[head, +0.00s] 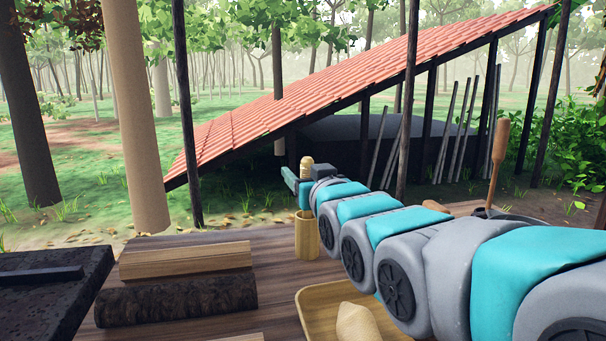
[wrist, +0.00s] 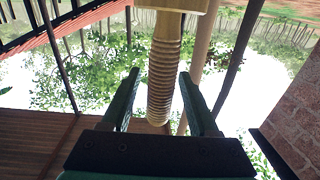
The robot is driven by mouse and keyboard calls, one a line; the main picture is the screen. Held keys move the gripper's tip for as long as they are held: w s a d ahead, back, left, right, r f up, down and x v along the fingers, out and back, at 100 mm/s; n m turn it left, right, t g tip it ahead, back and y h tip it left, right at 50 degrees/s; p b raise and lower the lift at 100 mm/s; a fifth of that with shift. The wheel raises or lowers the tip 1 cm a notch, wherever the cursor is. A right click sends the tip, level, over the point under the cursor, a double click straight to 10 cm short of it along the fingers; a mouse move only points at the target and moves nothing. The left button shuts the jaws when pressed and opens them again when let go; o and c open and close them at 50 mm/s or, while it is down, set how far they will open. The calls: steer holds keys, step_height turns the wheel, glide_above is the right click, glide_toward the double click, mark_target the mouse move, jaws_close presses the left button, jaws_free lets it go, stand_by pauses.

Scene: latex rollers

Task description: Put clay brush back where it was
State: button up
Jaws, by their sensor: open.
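A ribbed, pale wooden handle (wrist: 163,80), which looks like the clay brush's, shows in the wrist view between the two fingers of my open gripper (wrist: 160,95). Gaps show on both sides of it, so the fingers look apart from it. Its upper end in that view meets a wider wooden piece (wrist: 172,5), cut by the frame edge; I cannot tell what it is. In the head view my gripper (head: 297,188) is over a wooden cup (head: 307,242) on the table. A pale wooden knob (head: 307,164) shows just above the gripper. No bristles are visible.
Left of the cup lie a split log (head: 185,262) and a bark-covered roller (head: 178,301) on the table. A dark slab (head: 40,310) is at the far left. A wooden tray (head: 310,312) holding a pale cone-like piece (head: 357,325) is in front, partly hidden by my arm.

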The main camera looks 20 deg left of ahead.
steer(key=b+v, duration=0.1)
steer(key=v, duration=1)
steer(key=shift+s+d, duration=0.2)
steer(key=shift+s, duration=0.1)
